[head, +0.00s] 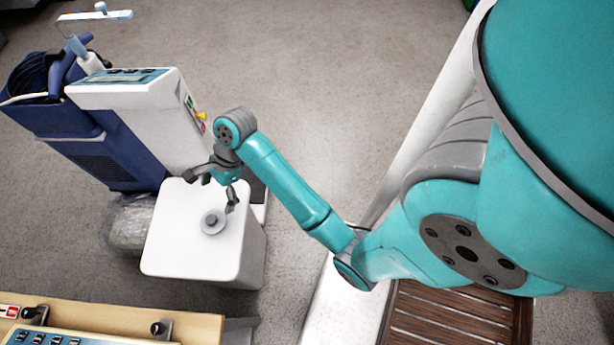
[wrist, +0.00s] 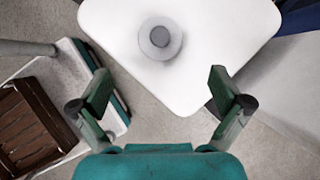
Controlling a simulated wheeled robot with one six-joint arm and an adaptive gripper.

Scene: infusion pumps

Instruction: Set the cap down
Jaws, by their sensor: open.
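The cap (head: 212,222) is a small round grey piece with a raised middle. It rests on the white top of a small stand (head: 168,250). In the wrist view the cap (wrist: 160,38) lies on the white top (wrist: 205,85), ahead of and between my fingers, with nothing touching it. My gripper (wrist: 160,90) is open and empty, its two fingers wide apart. In the head view my gripper (head: 212,188) is above the back right part of the stand, close to the cap and apart from it.
A blue and white machine (head: 130,110) with a screen stands just behind the stand. A clear plastic-wrapped bundle (head: 130,222) lies at the stand's left. A wooden-edged table with a keypad device (head: 50,337) is at the front left. The floor (head: 330,90) behind is clear.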

